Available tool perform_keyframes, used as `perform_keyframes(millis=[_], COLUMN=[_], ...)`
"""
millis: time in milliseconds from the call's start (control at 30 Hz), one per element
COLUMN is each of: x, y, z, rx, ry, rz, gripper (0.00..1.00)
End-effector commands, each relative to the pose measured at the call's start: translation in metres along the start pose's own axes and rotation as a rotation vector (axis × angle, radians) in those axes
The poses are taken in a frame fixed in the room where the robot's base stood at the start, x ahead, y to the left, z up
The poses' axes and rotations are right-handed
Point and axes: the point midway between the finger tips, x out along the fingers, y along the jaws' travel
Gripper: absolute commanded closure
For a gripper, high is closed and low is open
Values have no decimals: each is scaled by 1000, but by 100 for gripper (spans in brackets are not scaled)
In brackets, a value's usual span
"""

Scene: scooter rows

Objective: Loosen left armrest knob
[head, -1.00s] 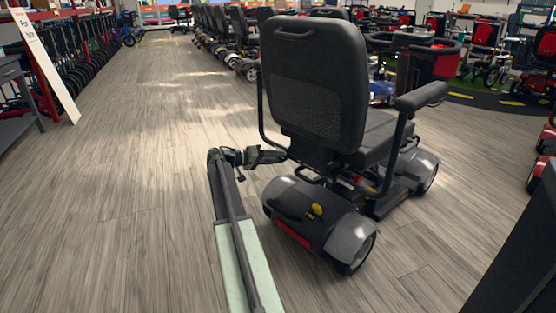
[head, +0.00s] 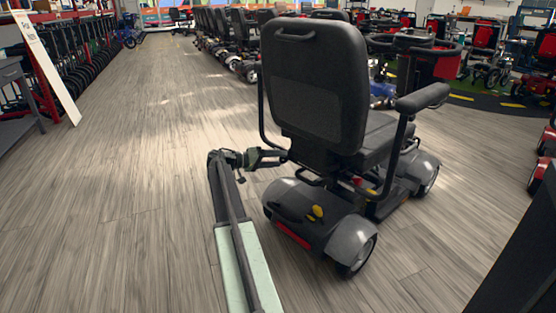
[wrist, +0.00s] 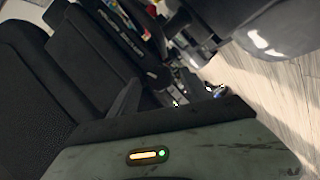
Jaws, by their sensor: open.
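A mobility scooter (head: 345,130) stands with its back to me, with a black seat back (head: 318,85). Its left armrest post (head: 262,112) runs down beside the seat. I cannot make out the armrest knob in either view. My gripper (head: 280,156) is open, low at the left of the seat, close to the foot of the post; I cannot tell whether it touches. In the wrist view the tilted black seat (wrist: 75,65) fills the left, and my pale housing with a small orange light lies across the bottom.
A yellow lever (head: 317,211) sits on the scooter's rear cover. A rear wheel (head: 356,255) stands at the right. Open wooden floor (head: 120,190) lies to the left. A row of scooters (head: 225,45) stands at the back, and a leaning white sign (head: 47,68) at far left.

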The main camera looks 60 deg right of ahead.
Motion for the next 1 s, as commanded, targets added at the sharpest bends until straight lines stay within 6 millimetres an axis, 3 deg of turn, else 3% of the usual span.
perform_keyframes(millis=[167, 433, 800, 867, 1000], x=[-19, -70, -77, -77, -80], y=[1, 1, 0, -1, -12], z=[-1, 0, 1, -1, -12], rx=[-1, 0, -16, -74, -437], ry=[3, 2, 0, 10, 154], rz=[-1, -2, 0, -5, -67], gripper=[44, 44, 44, 44, 44])
